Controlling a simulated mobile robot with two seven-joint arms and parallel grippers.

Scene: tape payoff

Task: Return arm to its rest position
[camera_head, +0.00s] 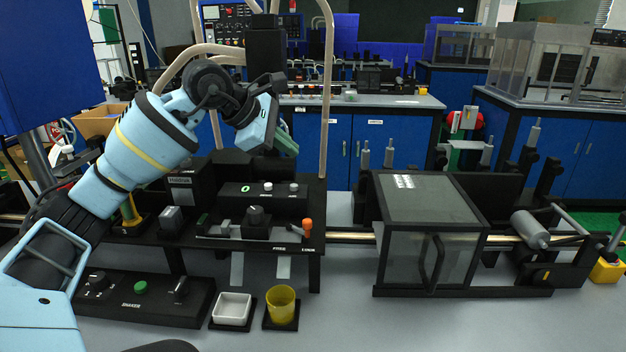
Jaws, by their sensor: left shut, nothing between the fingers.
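My left arm, light blue and black with a yellow band, comes in from the left and reaches up over the black machine (310,220). Its wrist bends over to the right and points down. My left gripper (286,143) is shut and empty, in the air above the machine's panel, apart from any object. The lower part of the gripper is seen from the side. My right gripper is not in view.
Below the gripper stand knobs and an orange-tipped lever (306,226). A white dish (232,309), a yellow cup (282,305) and a shaker box (140,298) stand in front. A clear-fronted box (428,235) is at right. The front right table is clear.

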